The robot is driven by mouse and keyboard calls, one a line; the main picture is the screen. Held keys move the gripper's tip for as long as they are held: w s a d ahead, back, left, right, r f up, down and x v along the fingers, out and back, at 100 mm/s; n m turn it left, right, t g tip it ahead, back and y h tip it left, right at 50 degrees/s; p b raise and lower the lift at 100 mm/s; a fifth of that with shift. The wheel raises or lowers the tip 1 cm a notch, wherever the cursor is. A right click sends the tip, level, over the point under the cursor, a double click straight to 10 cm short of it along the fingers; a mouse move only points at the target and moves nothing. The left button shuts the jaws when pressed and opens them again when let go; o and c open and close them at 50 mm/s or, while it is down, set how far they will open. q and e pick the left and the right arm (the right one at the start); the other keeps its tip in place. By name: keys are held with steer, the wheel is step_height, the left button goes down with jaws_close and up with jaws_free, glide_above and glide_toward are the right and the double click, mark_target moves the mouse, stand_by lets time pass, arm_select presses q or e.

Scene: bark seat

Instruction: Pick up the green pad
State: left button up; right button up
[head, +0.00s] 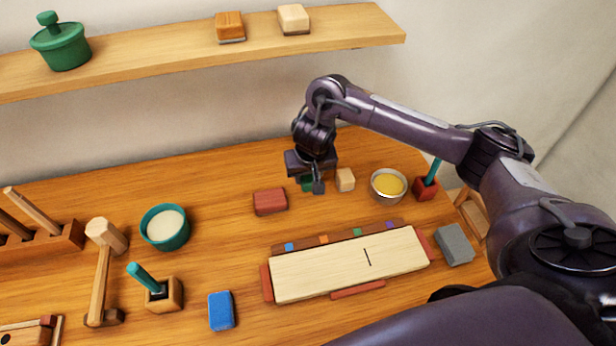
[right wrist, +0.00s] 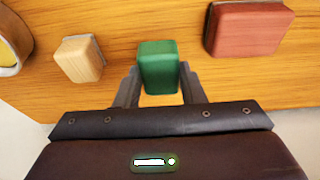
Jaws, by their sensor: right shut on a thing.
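The green pad (right wrist: 158,70) is a small rounded block. In the right wrist view it sits between the two fingers of my right gripper (right wrist: 158,85), which is shut on it. In the head view the right gripper (head: 312,184) is near the back of the table, and the green pad (head: 307,184) is mostly hidden behind a finger. I cannot tell for sure whether the pad touches the table. My left gripper is not in view.
A red block (head: 270,201) lies left of the gripper, and a pale wood block (head: 345,180) lies close on its right. A bowl of yellow stuff (head: 388,186) stands further right. A blue block (head: 221,311), grey block (head: 455,245) and long pale board (head: 335,268) lie nearer.

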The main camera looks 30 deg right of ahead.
mark_target(308, 177)
step_height(308, 177, up, 16)
steer(key=p, duration=0.7)
steer(key=shift+r, duration=0.2)
